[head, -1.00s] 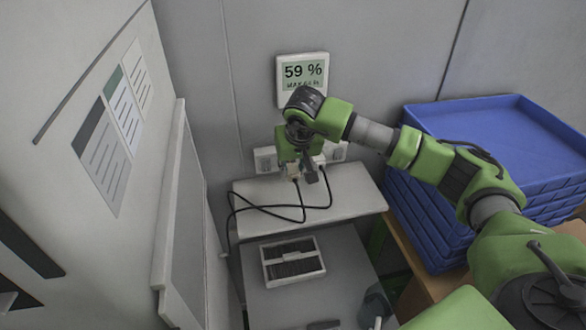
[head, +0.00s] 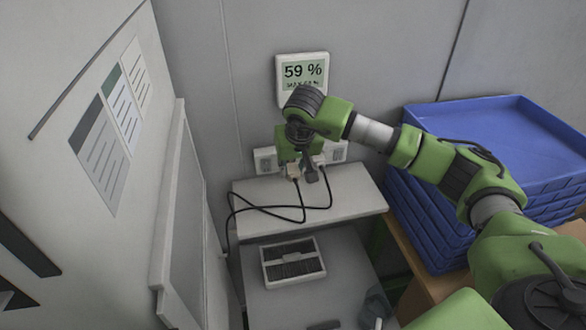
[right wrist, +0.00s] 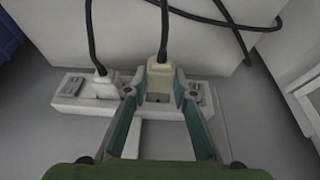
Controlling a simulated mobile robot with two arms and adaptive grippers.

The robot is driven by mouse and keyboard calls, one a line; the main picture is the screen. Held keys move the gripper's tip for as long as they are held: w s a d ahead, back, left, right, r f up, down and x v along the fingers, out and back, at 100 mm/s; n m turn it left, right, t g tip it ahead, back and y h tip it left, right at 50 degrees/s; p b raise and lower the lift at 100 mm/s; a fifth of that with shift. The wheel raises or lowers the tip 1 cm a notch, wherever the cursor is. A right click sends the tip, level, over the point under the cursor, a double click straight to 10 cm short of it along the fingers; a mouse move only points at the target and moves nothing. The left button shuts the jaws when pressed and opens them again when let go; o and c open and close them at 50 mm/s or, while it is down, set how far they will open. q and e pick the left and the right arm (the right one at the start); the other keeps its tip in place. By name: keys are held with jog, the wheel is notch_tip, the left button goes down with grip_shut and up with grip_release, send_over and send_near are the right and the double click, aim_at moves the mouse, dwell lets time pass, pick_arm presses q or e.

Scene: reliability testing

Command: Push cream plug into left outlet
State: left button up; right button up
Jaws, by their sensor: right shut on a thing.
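The cream plug (head: 293,172) is between the fingers of my right gripper (right wrist: 155,92), which is shut on it. In the right wrist view the cream plug (right wrist: 161,74) has a black cord leaving its back. It is at the wall outlets, close to the left outlet (head: 265,160); I cannot tell how far in it sits. A part of this outlet (right wrist: 196,95) shows in the right wrist view. A white plug (head: 318,161) with its own black cord sits in the right outlet (head: 337,152). My left gripper is not in view.
A white shelf (head: 355,192) lies below the outlets, with the black cords looping over it. A wall display (head: 303,72) reads 59 %. Stacked blue trays (head: 430,215) stand at right. A white box with dark slots (head: 320,250) sits lower down.

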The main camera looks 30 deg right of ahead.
aim_at(290, 163)
jog(key=shift+w+d, duration=0.15)
jog(key=shift+w, duration=0.5)
jog(key=shift+b, duration=0.55)
dwell(0.9)
jog(key=shift+w+d, duration=0.1)
jog(key=shift+w, duration=0.45)
jog(key=shift+b, duration=0.45)
dwell(0.9)
jog(key=shift+w+d, duration=0.1)
jog(key=shift+w, duration=0.2)
